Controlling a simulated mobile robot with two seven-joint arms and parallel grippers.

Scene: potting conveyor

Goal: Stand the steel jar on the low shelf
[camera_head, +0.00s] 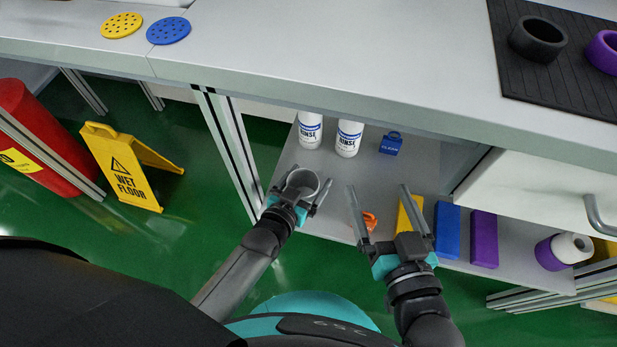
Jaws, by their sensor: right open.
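The steel jar (303,181) is a grey, open-topped cylinder in the head view, at the front left of the low shelf (418,172). My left gripper (299,196) has its fingers on either side of the jar and appears shut on it. The jar's base is hidden, so I cannot tell whether it touches the shelf. My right gripper (378,190) is open and empty over the shelf's front part, to the right of the jar.
Two white rinse bottles (348,138) and a blue padlock-shaped item (391,144) stand behind. An orange item (369,221), yellow block (410,215), blue block (447,230) and purple block (484,238) line the front. The counter (330,60) overhangs the shelf.

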